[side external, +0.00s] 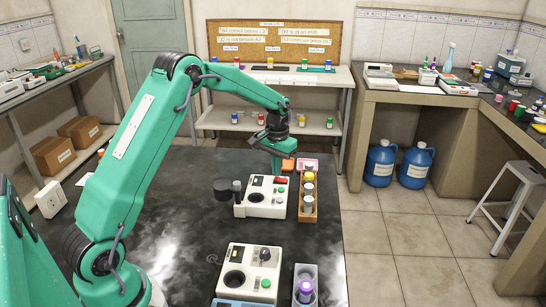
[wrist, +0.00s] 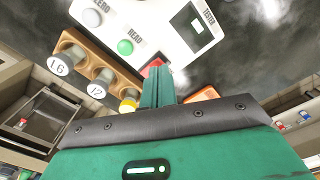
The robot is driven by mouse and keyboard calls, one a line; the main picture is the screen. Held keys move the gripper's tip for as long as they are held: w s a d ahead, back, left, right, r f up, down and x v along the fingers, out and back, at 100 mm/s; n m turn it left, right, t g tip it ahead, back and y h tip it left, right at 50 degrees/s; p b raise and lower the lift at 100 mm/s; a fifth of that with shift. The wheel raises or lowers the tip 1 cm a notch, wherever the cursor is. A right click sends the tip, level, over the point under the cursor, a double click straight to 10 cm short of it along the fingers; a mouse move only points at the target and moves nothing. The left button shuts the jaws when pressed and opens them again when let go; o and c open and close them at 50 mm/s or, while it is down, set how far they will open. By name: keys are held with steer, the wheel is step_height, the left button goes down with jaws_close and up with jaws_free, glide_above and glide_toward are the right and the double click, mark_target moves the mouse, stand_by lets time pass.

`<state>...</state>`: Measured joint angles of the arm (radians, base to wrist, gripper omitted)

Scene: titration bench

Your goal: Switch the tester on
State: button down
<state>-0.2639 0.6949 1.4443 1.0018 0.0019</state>
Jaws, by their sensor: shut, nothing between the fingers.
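The white tester (side external: 262,198) stands on the black table, and its name label shows in the wrist view (wrist: 185,22). It has a dark display, a white ZERO button (wrist: 118,22) and a green READ button (wrist: 125,47). A red switch (wrist: 151,67) sits at its edge beside my fingertips and is partly hidden by them; it also shows in the side view (side external: 281,180). My gripper (wrist: 160,75) is shut and empty, pointing down at the red switch. Whether the fingertips touch it, and its position, I cannot tell.
A wooden rack (side external: 316,205) of capped bottles stands close along the tester's right side. An orange block (side external: 288,164) and a pink tray (side external: 313,163) lie behind. A second device (side external: 268,258) and a grey rack (side external: 313,270) stand in front.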

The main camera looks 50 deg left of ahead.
mark_target(277, 178)
steer(key=shift+f, duration=0.7)
stand_by(0.6)
steer(key=shift+r, duration=3.55)
